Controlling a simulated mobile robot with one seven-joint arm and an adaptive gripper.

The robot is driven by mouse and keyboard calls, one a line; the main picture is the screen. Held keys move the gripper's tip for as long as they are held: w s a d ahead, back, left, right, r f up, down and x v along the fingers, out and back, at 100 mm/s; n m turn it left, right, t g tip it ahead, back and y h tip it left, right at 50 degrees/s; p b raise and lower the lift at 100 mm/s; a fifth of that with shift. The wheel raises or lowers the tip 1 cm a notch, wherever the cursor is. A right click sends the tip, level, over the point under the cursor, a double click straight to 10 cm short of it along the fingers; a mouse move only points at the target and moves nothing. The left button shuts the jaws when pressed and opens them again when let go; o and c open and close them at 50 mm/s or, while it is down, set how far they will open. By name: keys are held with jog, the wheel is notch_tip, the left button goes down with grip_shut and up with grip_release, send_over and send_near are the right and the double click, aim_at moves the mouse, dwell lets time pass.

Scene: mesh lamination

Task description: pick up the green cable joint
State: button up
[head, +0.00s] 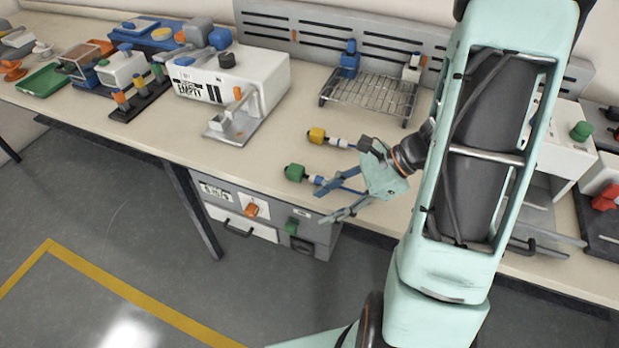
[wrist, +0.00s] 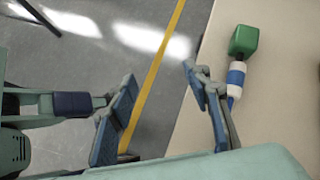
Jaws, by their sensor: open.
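The green cable joint (head: 295,172) lies on the beige bench (head: 180,140) near its front edge. It has a green block end and a white and blue body. My gripper (head: 323,203) is open, with its fingers reaching left beside the joint and over the bench's front edge. In the wrist view the joint (wrist: 243,41) lies on the bench to the right of my gripper (wrist: 160,80), outside the space between the fingers. Nothing shows between the fingers. The joint's far end is partly covered by my gripper in the head view.
A similar yellow joint (head: 317,135) lies just behind the green one. A wire rack (head: 370,95) and a white machine (head: 225,82) stand farther back. A grey drawer unit (head: 265,213) is below the bench. The bench left of the joint is clear.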

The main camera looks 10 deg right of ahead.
aim_at(301, 170)
jog(key=w+d+m+t, duration=0.1)
jog(key=w+m+t, duration=0.1)
jog(key=w+d+m+t+y+b, duration=0.1)
jog(key=w+m+t, duration=0.1)
jog(key=w, duration=0.1)
jog(key=w+d+m+t+y+b, duration=0.1)
jog(key=w+m+t, duration=0.1)
jog(key=w, duration=0.1)
jog(key=shift+w+d+r, duration=0.15)
jog(key=shift+d+r, duration=0.05)
jog(key=shift+r, duration=0.15)
jog(key=shift+m, duration=0.3)
jog(key=x, duration=0.5)
jog(key=shift+w+r, duration=0.1)
jog(key=shift+w, duration=0.1)
jog(key=shift+b+x, duration=0.4)
jog(key=shift+x, duration=2.3)
jog(key=shift+s, duration=0.1)
grip_shut()
